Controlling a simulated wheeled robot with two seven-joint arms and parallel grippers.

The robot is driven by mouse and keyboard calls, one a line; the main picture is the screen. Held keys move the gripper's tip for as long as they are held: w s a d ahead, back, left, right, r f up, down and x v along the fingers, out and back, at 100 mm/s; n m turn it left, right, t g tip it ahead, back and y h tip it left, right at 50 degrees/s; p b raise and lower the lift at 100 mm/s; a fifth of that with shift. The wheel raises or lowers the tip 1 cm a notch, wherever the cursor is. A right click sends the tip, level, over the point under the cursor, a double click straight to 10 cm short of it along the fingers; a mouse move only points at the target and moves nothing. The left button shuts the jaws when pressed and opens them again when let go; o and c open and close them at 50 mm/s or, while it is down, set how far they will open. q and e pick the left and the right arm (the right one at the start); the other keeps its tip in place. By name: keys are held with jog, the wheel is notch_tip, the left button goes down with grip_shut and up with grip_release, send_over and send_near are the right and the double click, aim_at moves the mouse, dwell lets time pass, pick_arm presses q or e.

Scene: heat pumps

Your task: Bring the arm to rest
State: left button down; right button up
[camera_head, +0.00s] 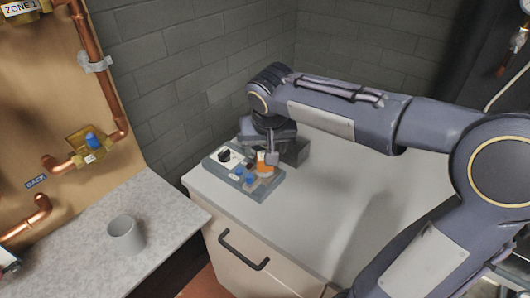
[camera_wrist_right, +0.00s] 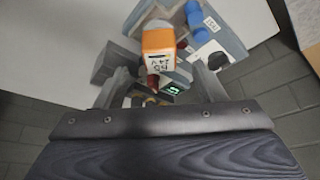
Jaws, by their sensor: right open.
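My right arm comes in from the right in the head view. Its gripper (camera_head: 272,156) points down over the grey fixture on the counter. In the right wrist view the two fingers (camera_wrist_right: 162,88) are spread apart. An orange block (camera_wrist_right: 158,42) with a "24 V" label lies just beyond and between the fingertips, and it also shows in the head view (camera_head: 265,168). I cannot tell whether a finger touches it. My left gripper is not in view.
The grey fixture (camera_head: 235,185) carries blue parts (camera_head: 250,179) and a black knob (camera_head: 224,155). The white counter (camera_head: 310,205) is clear in front and to the right. A grey mug (camera_head: 126,236) stands on the left worktop. Copper pipes (camera_head: 92,50) and a brick wall stand behind.

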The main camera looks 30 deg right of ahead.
jog(key=shift+s+a+r, duration=0.1)
jog(key=shift+s+r, duration=0.05)
jog(key=shift+r, duration=0.25)
jog(key=s+a+f+n+y+p, duration=0.1)
jog(key=s+a+y+p, duration=0.1)
jog(key=s, duration=0.8)
jog(key=s+a+f+n+t+y+p, duration=0.1)
jog(key=s+a+n+y+p, duration=0.1)
jog(key=s, duration=0.7)
jog(key=shift+s+a+y+p, duration=0.4)
jog(key=shift+a+y+p, duration=0.4)
jog(key=shift+a, duration=0.4)
